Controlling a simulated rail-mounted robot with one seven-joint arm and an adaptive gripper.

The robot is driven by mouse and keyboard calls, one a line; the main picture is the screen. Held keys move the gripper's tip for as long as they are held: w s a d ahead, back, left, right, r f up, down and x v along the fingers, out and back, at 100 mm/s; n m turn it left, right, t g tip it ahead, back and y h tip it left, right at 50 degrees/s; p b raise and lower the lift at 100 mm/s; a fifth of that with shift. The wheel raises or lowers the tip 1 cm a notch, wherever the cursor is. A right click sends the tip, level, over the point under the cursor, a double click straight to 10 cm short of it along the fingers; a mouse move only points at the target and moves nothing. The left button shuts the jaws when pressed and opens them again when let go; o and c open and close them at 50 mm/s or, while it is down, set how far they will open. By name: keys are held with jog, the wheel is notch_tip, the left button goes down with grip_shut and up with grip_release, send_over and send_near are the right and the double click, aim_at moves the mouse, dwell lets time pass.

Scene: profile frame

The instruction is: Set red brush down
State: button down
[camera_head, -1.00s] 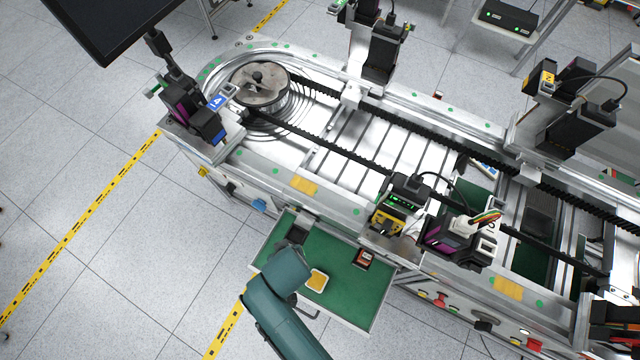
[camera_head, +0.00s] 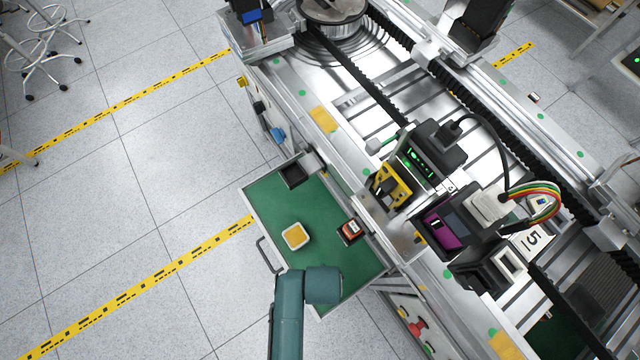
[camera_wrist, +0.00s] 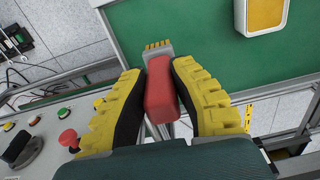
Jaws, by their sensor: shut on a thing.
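In the wrist view my gripper (camera_wrist: 158,70) has its yellow ribbed fingers on either side of the red brush (camera_wrist: 161,98) and is shut on it. The brush has a red handle, a grey head and yellow bristles that point away from my gripper. It shows over the near edge of the green tray surface (camera_wrist: 190,28). I cannot tell whether its bristles touch the tray. In the head view the green tray (camera_head: 262,205) lies beside the machine frame. My arm covers its lower corner, and the gripper and brush are hidden there.
A white dish with yellow contents (camera_head: 295,236) sits on the tray and also shows in the wrist view (camera_wrist: 264,14). A small red-and-black block (camera_head: 350,231) and a black bin (camera_head: 293,173) sit by the machine side. Tray surface between them is clear.

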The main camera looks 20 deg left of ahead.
notch_tip(320, 180, down, 10)
jog(key=b, duration=0.3)
jog(key=shift+r, duration=0.25)
jog(key=c, duration=1)
grip_release()
jog(key=shift+f, duration=0.2)
jog(key=shift+c, duration=0.2)
notch_tip(320, 180, up, 12)
jog(key=p, duration=0.4)
jog(key=shift+s+r, duration=0.1)
jog(key=shift+r, duration=0.1)
